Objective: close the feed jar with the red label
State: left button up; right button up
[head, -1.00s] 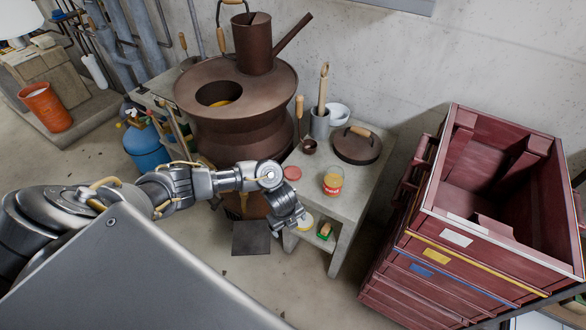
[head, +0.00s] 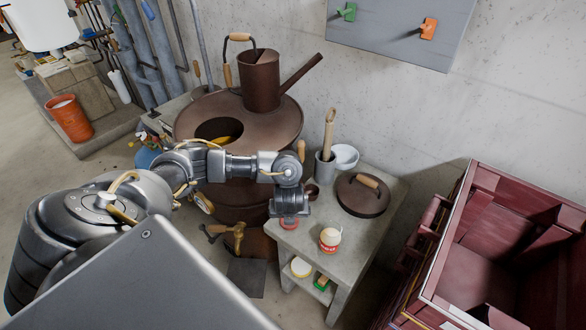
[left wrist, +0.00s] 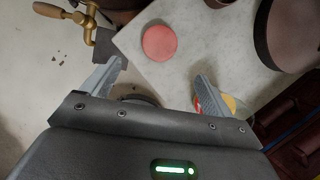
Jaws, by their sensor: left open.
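The feed jar with the red label (head: 329,241) stands upright on the concrete table. In the left wrist view the jar (left wrist: 229,103) is partly hidden behind the right-hand finger, and yellow shows at its top. A round flat red lid (head: 287,223) lies near the table's left corner, mostly covered by my gripper in the head view. It shows whole in the left wrist view (left wrist: 159,42). My left gripper (left wrist: 160,72) is open and empty, pointing down over the lid's area, with the lid ahead of the gap between its fingers. My right gripper is not in view.
The table (head: 300,240) also holds a brown lid with a wooden handle (head: 362,196), a grey cup with a wooden tool (head: 325,170) and a white bowl (head: 344,157). Red crates (head: 470,260) stand at right.

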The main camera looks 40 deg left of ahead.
pick_arm(q)
jog(key=b, duration=0.5)
send_over(289, 228)
notch_tip(289, 228, down, 5)
jog(key=shift+s+d+r, duration=0.1)
jog(key=shift+d+r, duration=0.05)
jog(key=shift+f, duration=0.3)
jog(key=shift+a, duration=0.2)
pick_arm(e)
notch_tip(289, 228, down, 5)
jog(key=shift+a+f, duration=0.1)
pick_arm(q)
jog(key=shift+w, duration=0.2)
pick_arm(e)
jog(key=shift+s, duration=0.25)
